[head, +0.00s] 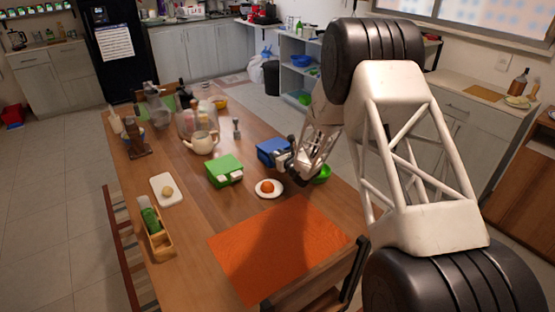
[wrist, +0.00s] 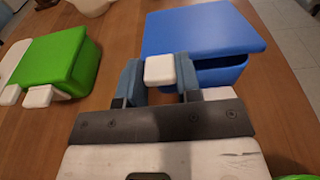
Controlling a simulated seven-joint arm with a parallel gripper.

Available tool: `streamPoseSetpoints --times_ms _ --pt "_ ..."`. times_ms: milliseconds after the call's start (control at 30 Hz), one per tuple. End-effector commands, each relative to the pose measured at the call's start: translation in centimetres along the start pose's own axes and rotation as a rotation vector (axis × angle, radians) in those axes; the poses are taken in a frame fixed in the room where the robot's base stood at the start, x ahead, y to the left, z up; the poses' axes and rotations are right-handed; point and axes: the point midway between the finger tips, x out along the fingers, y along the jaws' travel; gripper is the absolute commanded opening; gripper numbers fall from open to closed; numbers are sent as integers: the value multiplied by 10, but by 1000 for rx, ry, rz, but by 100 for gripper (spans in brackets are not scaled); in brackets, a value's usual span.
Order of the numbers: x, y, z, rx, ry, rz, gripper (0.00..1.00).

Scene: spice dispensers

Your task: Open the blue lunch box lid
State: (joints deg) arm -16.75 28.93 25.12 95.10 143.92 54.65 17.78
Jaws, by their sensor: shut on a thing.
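The blue lunch box (head: 272,150) stands on the wooden table in the head view, with my gripper (head: 285,163) at its near right side. In the wrist view its blue lid (wrist: 205,27) lies over the box body (wrist: 222,75). A dark gap shows under the lid's near edge, so the lid looks slightly raised. My gripper (wrist: 159,72) has its two fingers on either side of the white latch (wrist: 159,69) at the lid's front edge and is shut on it. The fingers hide part of the box front.
A green lunch box (head: 224,169) with white latches stands left of the blue one. A white plate (head: 261,194) with an orange fruit and a green bowl (head: 322,174) are close by. An orange mat (head: 278,248) covers the near table. A teapot (head: 202,143) stands farther back.

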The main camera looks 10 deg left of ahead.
Motion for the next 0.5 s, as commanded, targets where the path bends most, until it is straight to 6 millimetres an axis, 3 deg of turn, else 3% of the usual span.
streamPoseSetpoints --times_ms 500 --pt "8 0 40 -2 273 0 0"
